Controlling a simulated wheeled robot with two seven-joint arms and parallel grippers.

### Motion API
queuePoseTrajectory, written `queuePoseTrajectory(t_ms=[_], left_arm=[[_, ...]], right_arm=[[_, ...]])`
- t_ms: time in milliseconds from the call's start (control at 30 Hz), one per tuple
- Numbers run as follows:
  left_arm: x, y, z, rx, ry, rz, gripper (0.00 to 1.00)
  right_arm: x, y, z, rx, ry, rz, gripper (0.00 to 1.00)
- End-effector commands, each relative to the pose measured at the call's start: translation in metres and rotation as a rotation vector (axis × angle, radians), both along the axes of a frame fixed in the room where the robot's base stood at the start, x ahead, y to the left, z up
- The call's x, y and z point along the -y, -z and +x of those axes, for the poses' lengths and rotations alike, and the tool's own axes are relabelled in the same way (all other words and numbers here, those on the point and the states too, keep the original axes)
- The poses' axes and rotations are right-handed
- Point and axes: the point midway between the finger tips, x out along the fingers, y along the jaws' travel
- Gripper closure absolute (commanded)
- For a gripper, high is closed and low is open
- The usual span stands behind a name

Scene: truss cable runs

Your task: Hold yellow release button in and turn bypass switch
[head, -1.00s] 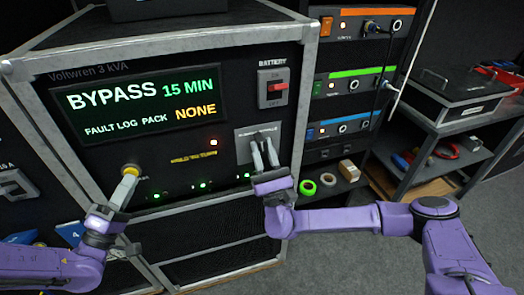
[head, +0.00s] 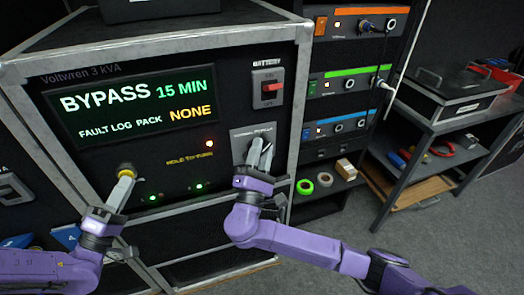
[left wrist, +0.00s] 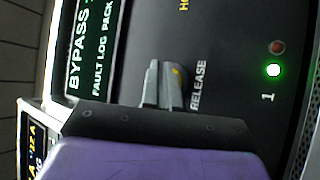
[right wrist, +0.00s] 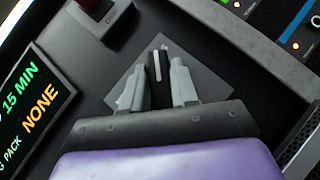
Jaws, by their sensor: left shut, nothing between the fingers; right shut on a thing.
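The yellow release button (head: 126,168) is on the lower left of the black unit's front panel. My left gripper (head: 122,182) is shut and empty, its fingertips against the button. In the left wrist view, the fingertips (left wrist: 162,80) cover most of the button beside the RELEASE label; how far it is pressed cannot be told. The bypass switch is a dark knob with a white line (right wrist: 157,65) on a grey plate (right wrist: 206,95). My right gripper (right wrist: 158,82) is shut on the knob, one finger on each side. In the head view, this gripper (head: 260,152) hides most of the knob.
The display (head: 135,105) reads BYPASS 15 MIN, FAULT LOG PACK NONE. An orange light and green lights are lit on the panel. A battery switch (head: 267,85) is above the bypass plate. A rack (head: 345,90) and a shelf cart (head: 440,120) stand to the right.

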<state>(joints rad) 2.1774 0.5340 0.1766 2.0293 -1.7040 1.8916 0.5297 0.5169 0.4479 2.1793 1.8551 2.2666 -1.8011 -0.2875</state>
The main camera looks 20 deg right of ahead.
Motion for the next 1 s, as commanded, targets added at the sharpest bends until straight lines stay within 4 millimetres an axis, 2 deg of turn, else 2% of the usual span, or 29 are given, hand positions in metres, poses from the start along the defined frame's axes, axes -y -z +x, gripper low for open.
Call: queuePoseTrajectory(t_ms=[33, 700, 733, 800, 1000], left_arm=[[0.0001, 0.0003, 0.0001, 0.0, 0.0, 0.0, 1.0], [0.0003, 0.0004, 0.0004, 0.001, 0.0, -0.001, 1.0], [0.0003, 0.0004, 0.0004, 0.001, 0.0, -0.001, 1.0], [0.0004, 0.0003, 0.0004, 0.001, 0.0, -0.001, 1.0], [0.0018, 0.0003, 0.0008, 0.0, 0.003, 0.0, 1.0]], right_arm=[[-0.0031, 0.0049, 0.0005, -0.012, -0.012, 0.02, 1.0], [-0.0019, 0.0057, 0.0007, -0.013, -0.011, 0.074, 1.0], [-0.0019, 0.0057, 0.0007, -0.013, -0.011, 0.074, 0.69], [-0.0016, 0.0054, 0.0007, -0.012, -0.011, 0.074, 0.51], [0.0011, 0.0033, -0.0001, -0.006, -0.002, 0.072, 0.51]])
